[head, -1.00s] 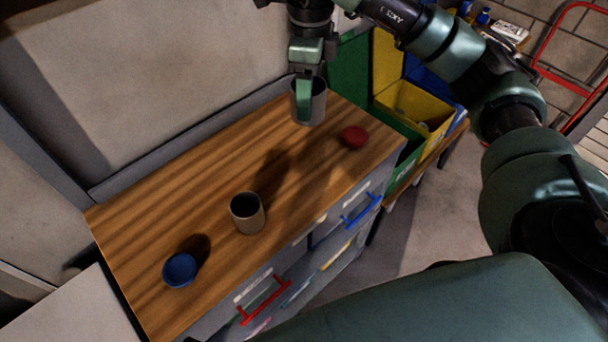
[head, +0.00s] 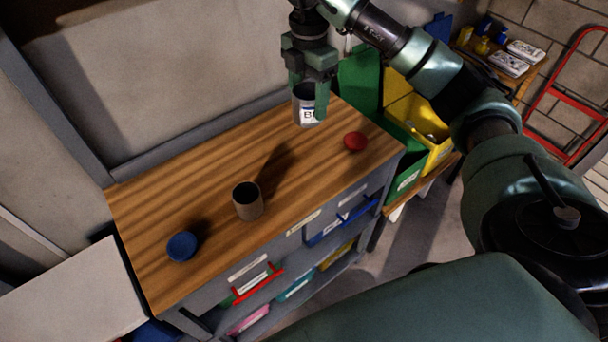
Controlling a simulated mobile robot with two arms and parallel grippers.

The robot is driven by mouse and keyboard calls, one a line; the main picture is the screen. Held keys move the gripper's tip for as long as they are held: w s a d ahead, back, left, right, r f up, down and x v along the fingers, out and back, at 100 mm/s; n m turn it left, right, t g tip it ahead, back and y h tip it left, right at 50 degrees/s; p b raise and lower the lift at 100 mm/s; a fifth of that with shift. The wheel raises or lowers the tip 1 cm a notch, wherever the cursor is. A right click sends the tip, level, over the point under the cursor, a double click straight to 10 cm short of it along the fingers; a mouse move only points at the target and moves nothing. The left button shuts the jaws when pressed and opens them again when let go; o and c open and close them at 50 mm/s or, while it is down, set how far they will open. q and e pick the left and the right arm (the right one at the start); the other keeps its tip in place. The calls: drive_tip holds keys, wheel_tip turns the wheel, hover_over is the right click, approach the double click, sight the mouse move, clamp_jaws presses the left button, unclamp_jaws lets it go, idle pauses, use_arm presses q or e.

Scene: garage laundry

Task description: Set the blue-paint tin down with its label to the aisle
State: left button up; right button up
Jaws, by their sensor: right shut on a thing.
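My right gripper (head: 308,88) is shut on a grey tin (head: 300,115) at the far end of the wooden bench top (head: 215,175). The tin is upright, and one finger covers part of its white label (head: 308,116). The start of the lettering, which looks like a "B", faces the camera and the bench's drawer side. I cannot tell whether the tin's base touches the wood. My left gripper is not in view.
An open grey-brown can (head: 248,208) stands mid-bench. A blue round lid-like thing (head: 182,246) lies near the left end and a red one (head: 355,141) near the right. Green (head: 362,80) and yellow bins (head: 418,122) stand beyond. Drawers with a red handle (head: 258,284) line the front.

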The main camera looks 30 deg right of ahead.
sight(307, 118)
wheel_tip(307, 118, down, 5)
drive_tip(key=shift+a+f+b, duration=0.1)
drive_tip(key=shift+b, duration=0.2)
wheel_tip(307, 118, down, 14)
drive_tip(key=p, duration=0.3)
drive_tip(key=shift+f+p, duration=0.1)
drive_tip(key=shift+p, duration=0.2)
drive_tip(key=shift+w+f, duration=0.1)
drive_tip(key=shift+f, duration=0.25)
drive_tip(key=shift+f, duration=0.1)
drive_tip(key=o, duration=1.7)
drive_tip(key=shift+c, duration=0.2)
